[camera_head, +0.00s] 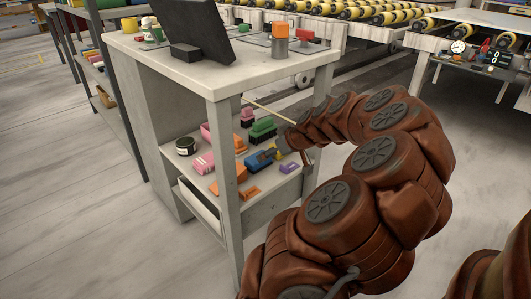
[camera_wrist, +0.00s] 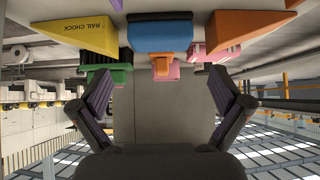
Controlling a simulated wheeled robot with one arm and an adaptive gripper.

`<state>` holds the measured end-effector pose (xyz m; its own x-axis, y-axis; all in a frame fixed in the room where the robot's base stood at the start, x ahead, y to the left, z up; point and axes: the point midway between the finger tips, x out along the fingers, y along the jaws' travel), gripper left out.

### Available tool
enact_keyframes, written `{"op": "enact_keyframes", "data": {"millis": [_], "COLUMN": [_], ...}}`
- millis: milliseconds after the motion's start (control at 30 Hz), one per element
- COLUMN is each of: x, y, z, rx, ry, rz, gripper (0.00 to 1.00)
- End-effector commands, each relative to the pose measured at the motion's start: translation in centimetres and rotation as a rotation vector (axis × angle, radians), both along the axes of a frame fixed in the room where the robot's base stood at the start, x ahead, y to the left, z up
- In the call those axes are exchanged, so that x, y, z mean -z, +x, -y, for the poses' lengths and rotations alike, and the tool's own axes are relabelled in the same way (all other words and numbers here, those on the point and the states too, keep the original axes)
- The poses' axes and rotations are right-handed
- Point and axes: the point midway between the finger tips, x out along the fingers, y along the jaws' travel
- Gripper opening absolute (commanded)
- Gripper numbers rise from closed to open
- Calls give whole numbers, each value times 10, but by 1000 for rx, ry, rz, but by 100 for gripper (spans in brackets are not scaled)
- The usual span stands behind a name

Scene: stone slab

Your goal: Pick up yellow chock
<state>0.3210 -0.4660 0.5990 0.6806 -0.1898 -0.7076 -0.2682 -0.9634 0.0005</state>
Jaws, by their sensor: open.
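The yellow chock (camera_wrist: 75,37) is a wedge marked "RAIL CHOCK" at the upper left of the wrist view, which looks upside down. In the head view a small patch of yellow (camera_head: 277,155) shows on the lower shelf beside my gripper, partly hidden. My gripper (camera_wrist: 170,82) has its two fingers spread wide with nothing between them. The chock lies beyond the fingertips and off to the left of the gap, apart from them. In the head view my gripper (camera_head: 272,151) reaches into the shelf from the right.
In the wrist view a blue block (camera_wrist: 160,33) is near the middle, an orange wedge (camera_wrist: 240,22) right, and a green block (camera_wrist: 108,77) by the left finger.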

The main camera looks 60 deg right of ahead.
Motion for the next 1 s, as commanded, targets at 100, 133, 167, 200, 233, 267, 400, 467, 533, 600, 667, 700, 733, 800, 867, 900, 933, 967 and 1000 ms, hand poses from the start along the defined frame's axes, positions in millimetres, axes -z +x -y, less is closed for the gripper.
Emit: {"op": "enact_keyframes", "data": {"millis": [100,133,167,200,233,267,400,467,533,600,667,700,733,800,867,900,933,967,1000], "x": [-12,-14,-15,-16,-17,-18,-19,-19,-19,-21,-26,-30,-34,-45,-55,-61,-66,-70,-76], "y": [-11,-13,-14,-16,-17,-18,-19,-19,-19,-19,-19,-19,-19,-21,-23,-25,-27,-30,-33], "z": [-3,-3,-4,-4,-5,-5,-6,-6,-6,-7,-10,-13,-15,-24,-32,-37,-40,-43,-46], "rx": [0,1,1,1,1,1,0,-1,-1,-6,-21,-37,-54,-103,-153,-189,-214,-238,-271], "ry": [1,2,2,2,2,2,3,2,2,-1,-6,-13,-20,-40,-62,-79,-93,-107,-124], "rz": [0,1,1,1,1,1,1,0,0,-5,-19,-34,-50,-97,-148,-186,-214,-242,-279], "gripper": [100,100,100,100,100,100,100,100,100,100,100,100,100,100,100,100,100,100,100]}}
